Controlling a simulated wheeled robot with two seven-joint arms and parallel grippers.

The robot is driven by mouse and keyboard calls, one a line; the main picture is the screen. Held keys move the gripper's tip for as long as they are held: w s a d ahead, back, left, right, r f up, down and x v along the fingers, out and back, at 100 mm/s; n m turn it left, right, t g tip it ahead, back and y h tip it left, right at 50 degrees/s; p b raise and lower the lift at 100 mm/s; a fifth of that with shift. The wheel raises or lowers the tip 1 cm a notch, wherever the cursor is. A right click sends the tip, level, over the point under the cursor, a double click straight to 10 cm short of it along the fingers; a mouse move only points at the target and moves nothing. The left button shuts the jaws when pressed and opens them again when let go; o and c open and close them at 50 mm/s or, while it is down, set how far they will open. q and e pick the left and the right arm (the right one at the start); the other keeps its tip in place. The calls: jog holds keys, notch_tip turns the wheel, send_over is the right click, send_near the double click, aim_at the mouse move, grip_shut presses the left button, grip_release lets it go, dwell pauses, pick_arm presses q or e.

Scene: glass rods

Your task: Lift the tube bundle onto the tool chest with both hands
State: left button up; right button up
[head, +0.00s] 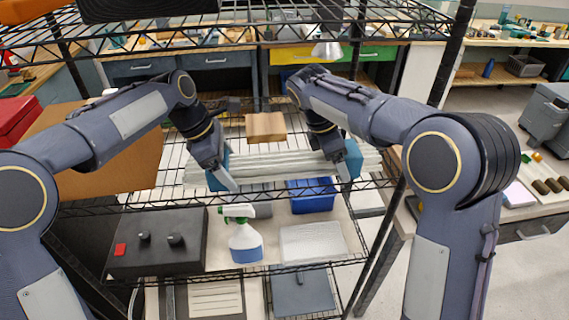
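The tube bundle (275,164) is a row of long pale rods lying crosswise on the wire shelf. Two blue blocks sit at it, a left one (217,181) and a right one (353,159). My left gripper (220,172) reaches down at the left block, with one pale finger in front of the bundle. My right gripper (343,165) is at the right block in the same way. The far fingers are hidden, so I cannot tell whether either is shut. A drawer unit (530,229) at the right may be the tool chest; my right arm hides part of it.
A wooden block (265,126) lies behind the bundle. A cardboard box (130,158) stands left. Below are a spray bottle (244,240), a blue bin (311,196) and a dark box (157,242). Rack posts, such as the right one (452,55), and the upper wire shelf (270,30) limit room.

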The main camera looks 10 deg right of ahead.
pick_arm(q)
jog(key=c, duration=1.5)
pick_arm(e)
jog(key=c, duration=1.5)
pick_arm(q)
jog(key=shift+w+r, duration=0.1)
jog(key=shift+r, duration=0.1)
pick_arm(e)
jog(key=shift+w+r, duration=0.1)
jog(key=shift+r, duration=0.05)
